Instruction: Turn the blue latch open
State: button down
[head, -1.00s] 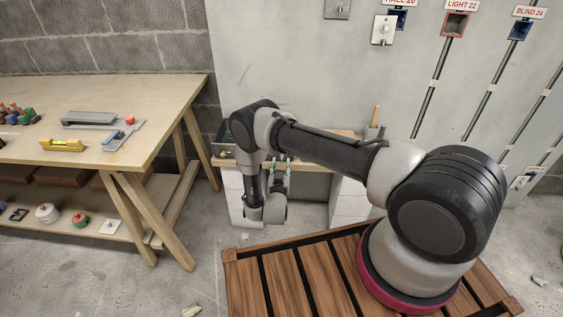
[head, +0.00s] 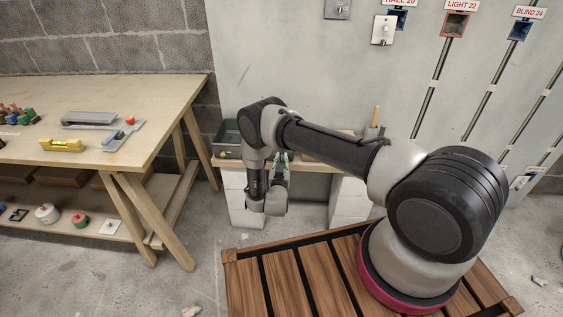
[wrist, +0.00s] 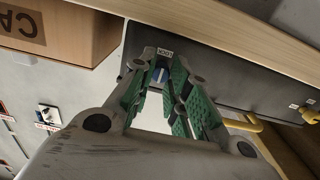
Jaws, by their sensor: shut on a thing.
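The blue latch (wrist: 160,73) shows in the wrist view, small, on the face of a dark grey case (wrist: 215,80), beside a small white label. My gripper (wrist: 161,82) has green-padded fingers on either side of the latch and is shut on it. The fingers hide part of the latch, and I cannot tell how far it is turned. In the head view my gripper (head: 283,158) is at the low shelf by the wall, mostly hidden by my wrist. The latch cannot be made out there.
A grey bin (head: 226,137) stands on the low shelf (head: 315,168). A wooden workbench (head: 130,105) with tools stands at left.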

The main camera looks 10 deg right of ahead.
jog(key=n, duration=0.4)
jog(key=shift+n, duration=0.4)
jog(key=n, duration=0.4)
jog(key=shift+a+n, duration=0.1)
jog(key=shift+n, duration=0.2)
jog(key=n, duration=0.4)
jog(key=shift+f+n, duration=0.1)
jog(key=shift+n, duration=2.2)
jog(key=c, duration=1.3)
grip_release()
jog(key=shift+c, duration=0.2)
